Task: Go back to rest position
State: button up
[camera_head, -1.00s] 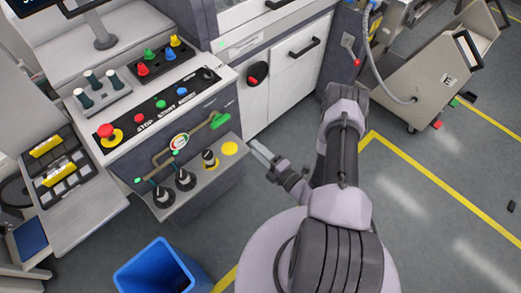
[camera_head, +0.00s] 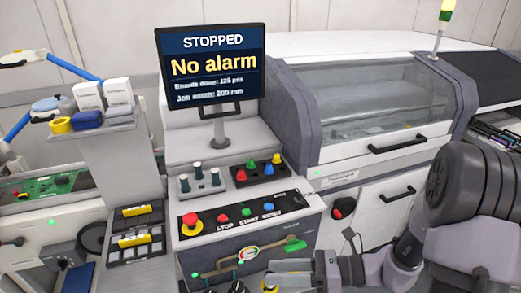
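My gripper (camera_head: 290,273) is at the bottom of the view, its pale fingers pointing left in front of the lower part of the control panel. The fingers are seen from the side, so I cannot tell if they are open or shut, and no held object shows. My dark and grey arm comes in from the right, in front of the white cabinet doors. The monitor (camera_head: 212,68) reads "STOPPED" and "No alarm".
The control panel (camera_head: 240,225) carries a red mushroom button (camera_head: 191,222) and several coloured buttons. A machine with a glazed hood (camera_head: 375,100) stands behind right. Boxes (camera_head: 104,93) stand on a grey shelf at left. The floor is out of view.

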jog(key=s+r+n+g+h, duration=0.2)
jog(key=s+r+n+h, duration=0.3)
jog(key=s+n+h, duration=0.7)
jog(key=d+r+n+t+h, duration=0.1)
jog(key=d+r+n+t, duration=0.4)
jog(key=n, duration=0.3)
jog(key=shift+w+r+n+t+h+b, duration=0.3)
jog(key=shift+w+r+n+b, duration=0.1)
jog(key=shift+r, duration=0.25)
jog(key=shift+s, duration=0.1)
